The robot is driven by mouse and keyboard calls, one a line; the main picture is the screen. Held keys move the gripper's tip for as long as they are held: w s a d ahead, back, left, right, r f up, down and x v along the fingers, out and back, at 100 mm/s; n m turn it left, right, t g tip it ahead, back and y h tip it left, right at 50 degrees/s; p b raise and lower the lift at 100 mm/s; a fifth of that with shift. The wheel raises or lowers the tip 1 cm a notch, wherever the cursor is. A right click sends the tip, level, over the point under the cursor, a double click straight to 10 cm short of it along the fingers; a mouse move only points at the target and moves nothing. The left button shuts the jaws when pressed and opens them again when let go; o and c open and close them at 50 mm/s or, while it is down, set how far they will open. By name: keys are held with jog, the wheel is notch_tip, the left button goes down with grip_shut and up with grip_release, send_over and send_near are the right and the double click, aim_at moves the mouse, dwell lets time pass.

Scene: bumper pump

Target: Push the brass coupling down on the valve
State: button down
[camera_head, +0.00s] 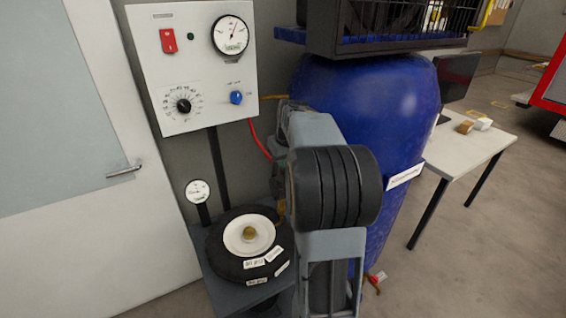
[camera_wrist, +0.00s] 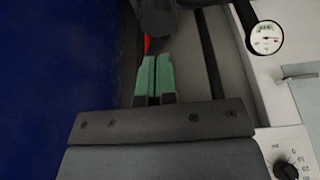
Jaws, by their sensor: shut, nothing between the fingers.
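A black tyre (camera_head: 226,264) with a white hub (camera_head: 237,234) lies on a grey stand in the head view. A dark rounded thing (camera_wrist: 155,14) is beyond the fingertips.
A control panel (camera_head: 194,66) with a gauge and knobs stands behind the tyre. A small gauge (camera_head: 198,192) is on a post left of it. A red hose (camera_head: 260,140) hangs from the panel. A large blue barrel (camera_head: 400,105) stands close right of my arm.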

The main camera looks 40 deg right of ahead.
jog(key=v, duration=0.9)
jog(key=shift+r, duration=0.15)
jog(key=s+a+f, duration=0.4)
jog(key=s+a, duration=0.1)
jog(key=a, duration=0.2)
jog(key=s+a+f+n, duration=0.1)
jog(key=s+a+f, duration=0.3)
jog(key=a, duration=0.4)
jog(key=s+a+f, duration=0.5)
jog(key=a, duration=0.3)
jog(key=shift+s+t, duration=0.3)
jog(key=shift+a, duration=0.1)
dwell(0.4)
